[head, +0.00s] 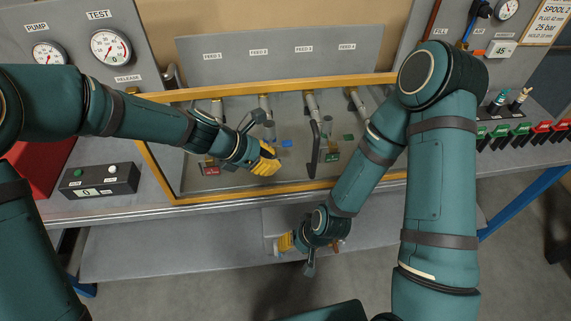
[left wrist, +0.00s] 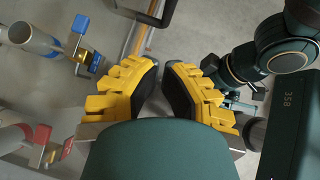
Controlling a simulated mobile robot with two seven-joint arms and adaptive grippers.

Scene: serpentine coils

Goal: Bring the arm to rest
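My left arm (head: 150,118) reaches in from the left over the tray-like bench (head: 235,186). Its yellow-fingered left gripper (head: 268,160) is above the bench, near the middle. In the left wrist view the two fingers of the left gripper (left wrist: 164,72) lean towards each other with a narrow gap at the tips and nothing between them. My right arm (head: 440,170) bends down past the front of the bench. Its right gripper (head: 284,242) is low, in front of the bench, over the lower shelf. Its fingers are too small and hidden to judge.
The bench has a yellow frame (head: 290,85). Several grey pipes (head: 312,104) run into it, with red (head: 210,170), blue (head: 287,143) and green parts. A black bent handle (head: 313,150) stands close right of my left gripper. A control box (head: 100,180) sits left.

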